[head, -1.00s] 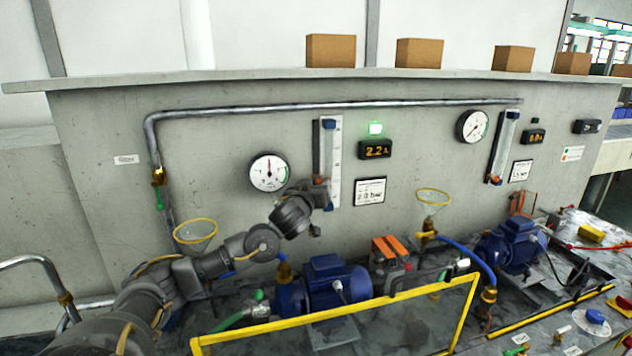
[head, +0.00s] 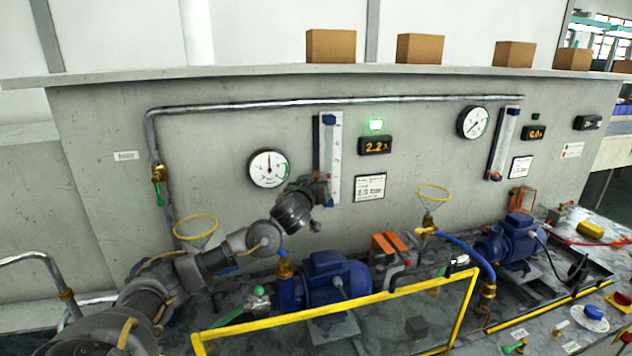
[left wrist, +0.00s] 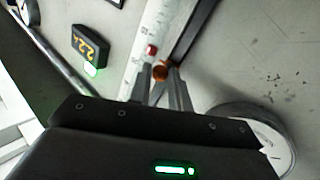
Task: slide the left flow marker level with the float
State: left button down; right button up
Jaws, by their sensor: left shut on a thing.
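The left flow meter (head: 335,150) is an upright pale scale with a dark side strip and a blue top cap, fixed to the grey wall. My left gripper (head: 322,186) is at its lower half. In the left wrist view its fingers (left wrist: 161,76) are shut on the left flow marker (left wrist: 160,71), a small copper-orange piece beside the scale. The red float (left wrist: 151,50) shows on the scale just above the marker in that view, apart from it. That view is turned and oblique, so I cannot tell whether they are level. My right gripper is not in view.
A round gauge (head: 268,168) is left of the flow meter, and a lit display (head: 375,146) is right of it. A blue pump (head: 335,282) and a yellow rail (head: 340,310) lie below. A second flow meter (head: 504,145) is farther right.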

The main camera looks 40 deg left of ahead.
pick_arm(q)
jog(key=shift+f, duration=0.25)
jog(key=c, duration=1.3)
grip_release()
jog(key=b+v, duration=0.4)
jog(key=v, duration=0.6)
jog(key=shift+s, duration=0.4)
